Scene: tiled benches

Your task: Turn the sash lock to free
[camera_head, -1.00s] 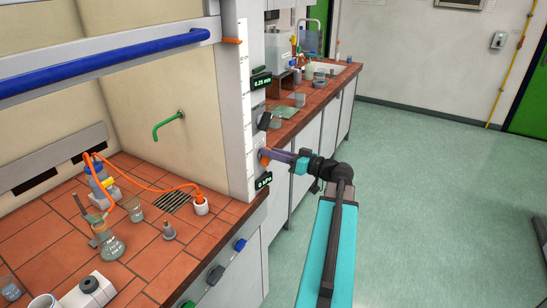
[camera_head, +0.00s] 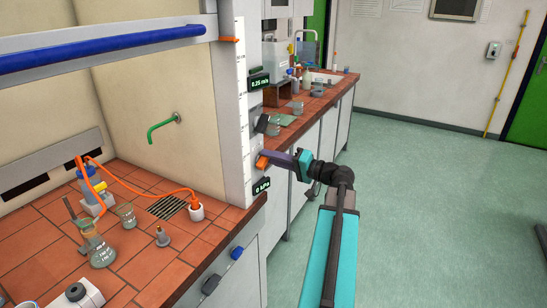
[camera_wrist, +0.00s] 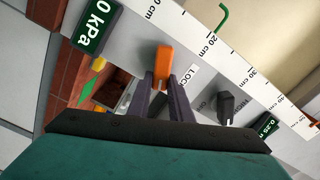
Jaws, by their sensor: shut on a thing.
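The sash lock is an orange lever (camera_head: 262,162) on the grey front post of the fume hood. In the wrist view the orange lever (camera_wrist: 162,59) stands between my fingertips, with a white label reading LOCK (camera_wrist: 190,76) just to its right. My gripper (camera_wrist: 163,84) is shut on the lever. In the head view my gripper (camera_head: 272,159) reaches the post from the right; its fingertips and the lever's pivot are partly hidden.
A black knob (camera_wrist: 226,105) and a kPa display (camera_wrist: 97,25) sit close to the lever on the post. The blue sash bar (camera_head: 100,47) runs to the upper left. Glassware stands on the tiled bench (camera_head: 155,265).

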